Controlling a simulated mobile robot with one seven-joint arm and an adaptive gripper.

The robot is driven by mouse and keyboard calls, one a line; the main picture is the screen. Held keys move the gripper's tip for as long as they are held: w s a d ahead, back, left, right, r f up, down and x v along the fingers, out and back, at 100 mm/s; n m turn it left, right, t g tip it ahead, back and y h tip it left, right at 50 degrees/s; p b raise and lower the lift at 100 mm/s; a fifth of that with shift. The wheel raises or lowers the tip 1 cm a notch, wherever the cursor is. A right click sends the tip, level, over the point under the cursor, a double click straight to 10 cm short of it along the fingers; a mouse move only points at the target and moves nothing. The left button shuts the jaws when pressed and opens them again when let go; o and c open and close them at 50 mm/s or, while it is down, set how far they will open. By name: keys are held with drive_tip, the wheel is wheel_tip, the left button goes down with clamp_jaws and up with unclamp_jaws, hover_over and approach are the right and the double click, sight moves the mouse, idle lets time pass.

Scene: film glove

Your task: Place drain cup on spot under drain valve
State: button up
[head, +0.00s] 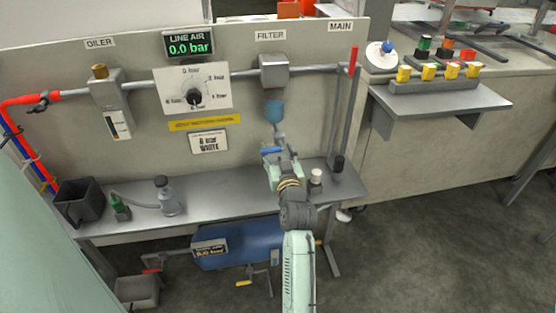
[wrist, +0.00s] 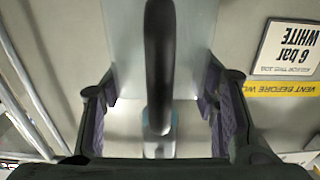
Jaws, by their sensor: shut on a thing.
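My gripper (head: 272,156) is just below the blue bowl of the filter (head: 274,110), above the bench. In the wrist view its two purple-padded fingers (wrist: 160,115) stand at either side of a pale grey thing, which looks like the drain cup (wrist: 128,60). The gripper is shut on it. A dark upright bar, perhaps a handle or hose (wrist: 160,55), runs in front of it and ends at a small grey fitting. In the head view the cup is mostly hidden by my gripper. The drain valve and the spot below are not clearly visible.
A dark-topped post (head: 338,163) stands further right.

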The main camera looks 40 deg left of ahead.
wheel_tip(320, 180, down, 4)
drive_tip(key=shift+r, duration=0.25)
drive_tip(key=shift+f+b, duration=0.45)
drive_tip(key=shift+f, duration=0.1)
drive_tip(key=o, duration=1.2)
drive_tip(key=shift+f, duration=0.1)
